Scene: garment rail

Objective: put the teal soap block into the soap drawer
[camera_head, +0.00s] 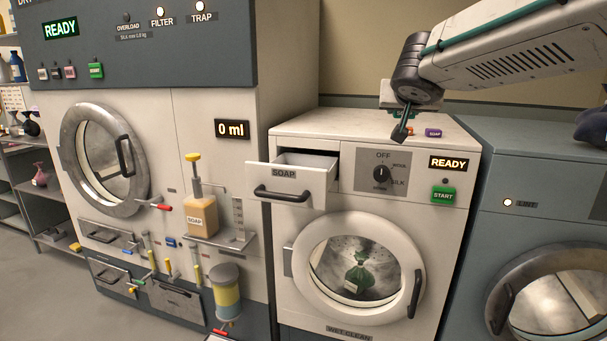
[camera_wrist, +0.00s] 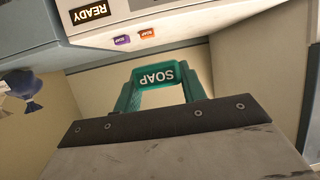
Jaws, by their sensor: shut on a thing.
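The teal soap block (camera_wrist: 153,76), marked SOAP, is held between the two teal fingertips of my gripper (camera_wrist: 158,84) in the wrist view. In the head view my gripper (camera_head: 403,124) hangs down over the top of the white machine, right of the soap drawer (camera_head: 316,180); the block cannot be made out there. The soap drawer is pulled out at the machine's upper left, with its open top showing and a dark handle on its front. The drawer is not in the wrist view.
A purple soap block (camera_head: 433,132) sits on the white machine's top (camera_head: 340,124); an orange block (camera_wrist: 147,33) lies beside it. The dial panel (camera_head: 383,171) is right of the drawer. A tall washer (camera_head: 210,100) stands close at left.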

